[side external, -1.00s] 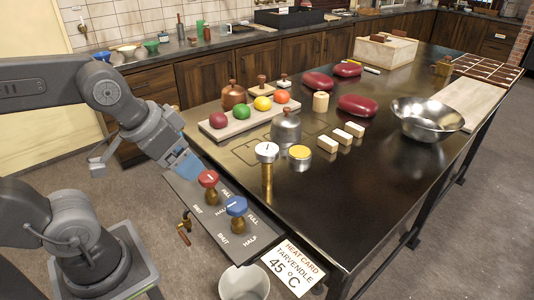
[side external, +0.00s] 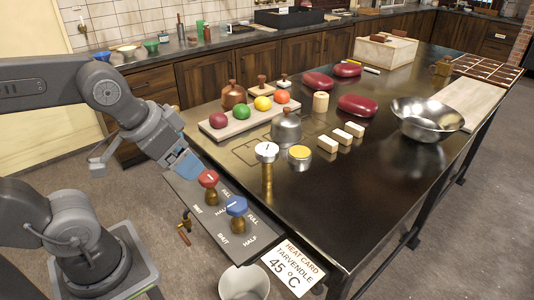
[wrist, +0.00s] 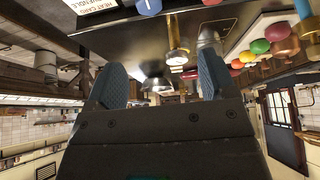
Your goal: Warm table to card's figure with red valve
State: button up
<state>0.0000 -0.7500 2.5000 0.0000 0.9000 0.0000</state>
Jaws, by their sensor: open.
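The red valve (side external: 208,179) stands on a brass stem on the dark panel at the table's near left edge, beside SHUT, HALF and FULL labels. The blue valve (side external: 236,206) is to its right; a blue knob also shows at the top of the wrist view (wrist: 148,6). The heat card (side external: 292,268) reads "TARVENDLE 45 °C". A white-faced dial (side external: 267,152) stands on a brass post on the dark table (side external: 390,185). My gripper (side external: 186,165) is just left of the red valve. In the wrist view it is open, nothing between its fingers (wrist: 162,82).
A board (side external: 222,131) with several colored balls, a metal dome (side external: 286,126), a yellow-topped tin (side external: 300,157) and pale blocks (side external: 341,138) stand behind the panel. A steel bowl (side external: 428,118) is at right. A white bucket (side external: 244,283) sits below the panel.

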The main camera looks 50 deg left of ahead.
dwell(0.3)
jog(key=n+g, duration=0.6)
jog(key=n, duration=2.1)
send_near(208, 175)
notch_tip(208, 175, down, 10)
jog(key=shift+s+r, duration=0.1)
jog(key=shift+s, duration=0.05)
jog(key=c, duration=0.9)
